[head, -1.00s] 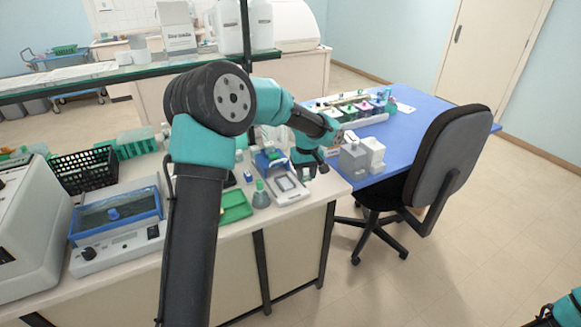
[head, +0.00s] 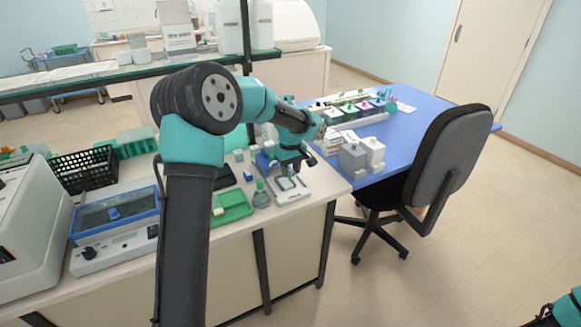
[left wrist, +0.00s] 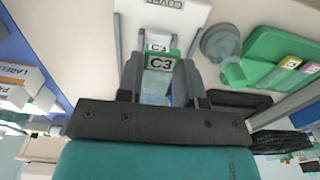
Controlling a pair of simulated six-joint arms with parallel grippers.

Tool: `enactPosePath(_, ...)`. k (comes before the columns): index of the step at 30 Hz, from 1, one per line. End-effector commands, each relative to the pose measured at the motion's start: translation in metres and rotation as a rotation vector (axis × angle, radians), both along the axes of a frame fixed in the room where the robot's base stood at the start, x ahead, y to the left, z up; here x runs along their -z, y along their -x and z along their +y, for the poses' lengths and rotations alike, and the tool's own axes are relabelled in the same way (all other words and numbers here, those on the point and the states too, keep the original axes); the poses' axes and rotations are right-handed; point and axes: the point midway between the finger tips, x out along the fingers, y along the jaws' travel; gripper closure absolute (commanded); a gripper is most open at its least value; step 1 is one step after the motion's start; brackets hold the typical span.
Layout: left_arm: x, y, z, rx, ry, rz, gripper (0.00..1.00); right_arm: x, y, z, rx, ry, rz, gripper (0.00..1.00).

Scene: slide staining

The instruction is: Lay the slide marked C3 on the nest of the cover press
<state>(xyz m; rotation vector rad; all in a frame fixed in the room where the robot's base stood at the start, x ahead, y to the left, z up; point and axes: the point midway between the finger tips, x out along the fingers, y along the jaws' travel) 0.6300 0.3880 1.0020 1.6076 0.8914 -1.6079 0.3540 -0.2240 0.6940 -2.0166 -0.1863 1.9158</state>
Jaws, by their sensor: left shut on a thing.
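The slide marked C3 (left wrist: 156,85) is clear glass with a green end and a white C3 label. My left gripper (left wrist: 158,62) is shut on it; the gripper also shows in the head view (head: 292,168). A second, white C3 label (left wrist: 158,46) shows just beyond the slide; I cannot tell what it is on. The cover press (head: 290,192) is a pale block near the bench's right end, and its COVER lettering (left wrist: 165,4) shows in the wrist view. My left gripper is over the press. The gripper hides part of the nest, so contact with the slide cannot be told.
The tray shows slides with coloured ends in the wrist view. Pale bottles (head: 354,158) stand on the blue table (head: 425,130) to the right. A shelf post rises behind my arm.

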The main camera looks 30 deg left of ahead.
Motion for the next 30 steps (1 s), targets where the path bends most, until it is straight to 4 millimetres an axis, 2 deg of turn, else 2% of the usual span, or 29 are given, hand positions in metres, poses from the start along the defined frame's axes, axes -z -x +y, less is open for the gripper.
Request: enactPosePath(30,0.058,0.000,0.000,0.000,0.000,0.000,0.90,0.000,0.000,0.000,0.000,0.000,0.000,0.57)
